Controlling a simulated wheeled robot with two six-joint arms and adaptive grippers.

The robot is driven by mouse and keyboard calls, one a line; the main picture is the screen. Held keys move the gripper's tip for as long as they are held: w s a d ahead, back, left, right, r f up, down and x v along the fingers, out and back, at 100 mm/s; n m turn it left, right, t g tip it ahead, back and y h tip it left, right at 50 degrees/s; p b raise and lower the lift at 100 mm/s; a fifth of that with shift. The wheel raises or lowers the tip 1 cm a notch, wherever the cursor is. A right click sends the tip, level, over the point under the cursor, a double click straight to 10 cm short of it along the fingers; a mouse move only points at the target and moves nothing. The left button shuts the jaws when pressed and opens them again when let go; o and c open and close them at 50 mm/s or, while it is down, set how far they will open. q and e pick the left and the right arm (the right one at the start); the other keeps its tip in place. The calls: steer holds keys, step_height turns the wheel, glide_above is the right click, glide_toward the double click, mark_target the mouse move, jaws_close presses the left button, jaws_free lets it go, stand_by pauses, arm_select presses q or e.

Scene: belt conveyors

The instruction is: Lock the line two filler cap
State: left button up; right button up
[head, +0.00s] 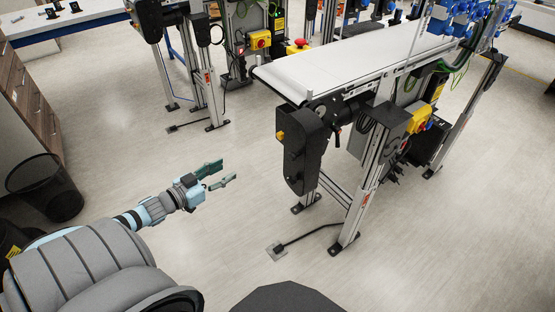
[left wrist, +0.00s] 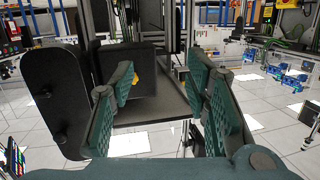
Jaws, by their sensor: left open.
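I cannot pick out a filler cap for sure in either view. A belt conveyor (head: 350,60) with a white belt stands right of centre in the head view. A black drive housing (head: 301,155) hangs at its near end, with a small yellow part (head: 281,135) on its side. My left gripper (head: 222,173) is open and empty over the floor, left of the housing and apart from it. In the left wrist view its green fingers (left wrist: 160,95) are spread. Beyond them are a dark box (left wrist: 145,65) and a small yellow part (left wrist: 133,79). My right gripper is not in view.
A black waste bin (head: 45,187) is at the left by wooden drawers (head: 25,100). Another conveyor stand (head: 200,80) is behind. Floor between (head: 180,150) is clear.

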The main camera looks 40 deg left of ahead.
arm_select(q)
steer(key=w+d+r+m+t+h+b, duration=0.1)
steer(key=w+d+r+m+h+b, duration=0.1)
steer(key=w+d+r+h, duration=0.3)
steer(key=y+b, duration=0.1)
steer(key=b, duration=0.2)
glide_toward(279, 137)
steer(key=x, duration=0.8)
steer(key=shift+w, duration=0.3)
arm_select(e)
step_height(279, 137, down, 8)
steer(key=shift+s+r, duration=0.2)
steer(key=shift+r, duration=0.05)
arm_select(q)
steer(key=shift+f, duration=0.1)
jaws_close()
